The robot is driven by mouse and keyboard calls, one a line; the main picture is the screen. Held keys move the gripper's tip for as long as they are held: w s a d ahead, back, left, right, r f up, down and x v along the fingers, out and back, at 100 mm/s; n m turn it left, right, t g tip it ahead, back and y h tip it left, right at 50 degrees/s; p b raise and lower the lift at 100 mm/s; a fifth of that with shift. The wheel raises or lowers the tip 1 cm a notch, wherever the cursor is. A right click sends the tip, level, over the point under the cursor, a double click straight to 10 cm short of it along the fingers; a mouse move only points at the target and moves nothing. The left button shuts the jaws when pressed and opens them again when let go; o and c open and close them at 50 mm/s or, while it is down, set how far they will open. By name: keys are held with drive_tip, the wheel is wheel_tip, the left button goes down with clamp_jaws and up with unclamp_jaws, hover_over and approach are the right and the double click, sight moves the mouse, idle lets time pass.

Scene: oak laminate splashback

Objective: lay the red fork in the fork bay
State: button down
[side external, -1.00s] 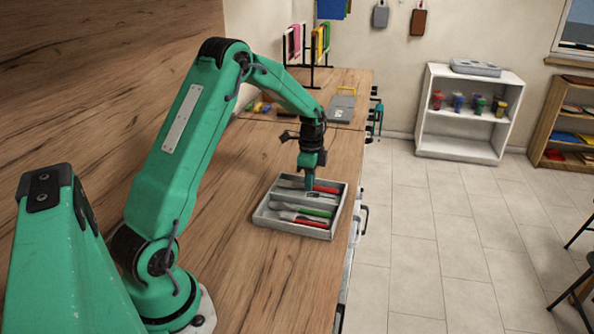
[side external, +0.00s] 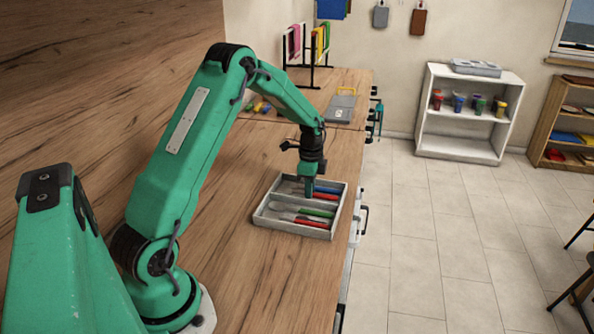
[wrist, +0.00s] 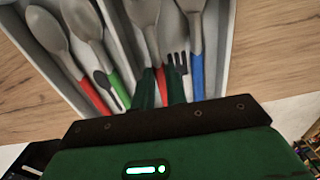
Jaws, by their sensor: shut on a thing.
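The grey cutlery tray (side external: 277,229) lies on the wooden counter, and its right wall shows in the wrist view (wrist: 222,55). My gripper (side external: 309,194) points down into the tray's far part. In the wrist view its two fingers (wrist: 160,90) are shut on the red fork, with red (wrist: 160,76) showing between them. Grey tines show just beside the right finger; the rest of the fork is largely hidden. A blue-handled spoon (wrist: 197,72) lies to the right. Left of a divider are spoons with a red handle (wrist: 95,95) and a green handle (wrist: 120,88).
The tray walls and divider stand close around my fingers. A grey board with a yellow handle (side external: 341,108) and a black rack (side external: 310,62) stand farther back. The counter's right edge is near the tray; bare wood lies left of it.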

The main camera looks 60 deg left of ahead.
drive_tip(key=shift+f, duration=0.55)
idle(0.5)
drive_tip(key=c, duration=1.3)
unclamp_jaws()
drive_tip(key=shift+c, duration=0.2)
drive_tip(key=shift+r, duration=0.1)
drive_tip(key=shift+r, duration=3.8)
